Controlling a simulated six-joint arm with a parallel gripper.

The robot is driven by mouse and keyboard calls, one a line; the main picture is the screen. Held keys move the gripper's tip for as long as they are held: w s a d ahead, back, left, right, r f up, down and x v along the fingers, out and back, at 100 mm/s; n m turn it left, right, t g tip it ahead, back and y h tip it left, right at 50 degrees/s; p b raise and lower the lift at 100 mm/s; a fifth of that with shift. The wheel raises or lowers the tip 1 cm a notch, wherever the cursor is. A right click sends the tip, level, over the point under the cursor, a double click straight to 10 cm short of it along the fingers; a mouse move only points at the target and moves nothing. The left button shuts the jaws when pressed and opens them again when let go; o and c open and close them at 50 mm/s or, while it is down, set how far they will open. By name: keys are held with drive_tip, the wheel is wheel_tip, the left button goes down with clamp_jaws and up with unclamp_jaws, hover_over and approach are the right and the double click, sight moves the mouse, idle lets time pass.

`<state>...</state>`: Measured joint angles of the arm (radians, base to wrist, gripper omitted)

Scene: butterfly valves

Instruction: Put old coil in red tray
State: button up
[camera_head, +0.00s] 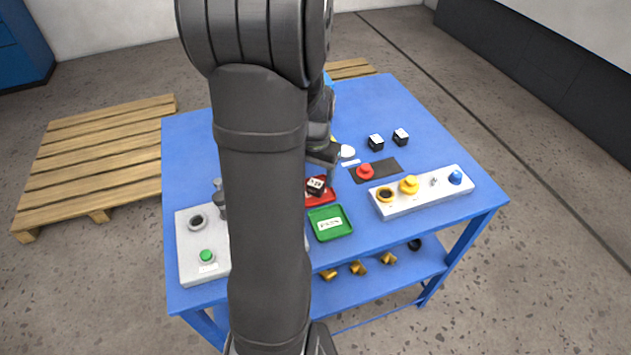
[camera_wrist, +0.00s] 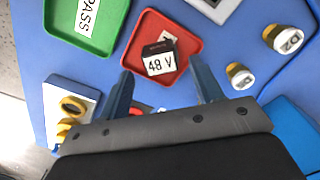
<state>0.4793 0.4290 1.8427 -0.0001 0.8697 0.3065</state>
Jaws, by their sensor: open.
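A dark block-shaped coil with a white "48 V" label (camera_wrist: 160,60) sits in the red tray (camera_wrist: 186,27), slightly turned. In the head view the coil (camera_head: 316,186) lies within the red tray (camera_head: 322,202), partly hidden behind my arm. My gripper (camera_wrist: 160,78) is open and empty, its two fingers apart on either side of the coil in the wrist view. In the head view my gripper (camera_head: 328,168) hangs just beyond the red tray, and its fingertips are hard to make out.
A green tray (camera_head: 345,212) with a "PASS" card is beside the red one. Two black-and-white blocks (camera_head: 376,142) (camera_head: 401,137) stand at the back right. A grey panel (camera_head: 440,198) with valves and a grey control box (camera_head: 190,255) flank the trays. Brass parts (camera_head: 358,267) lie on the lower shelf.

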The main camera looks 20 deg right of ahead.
wheel_tip(320, 180, up, 8)
drive_tip(key=shift+r, duration=0.15)
idle(0.4)
wheel_tip(320, 180, down, 13)
drive_tip(key=shift+r, duration=1.65)
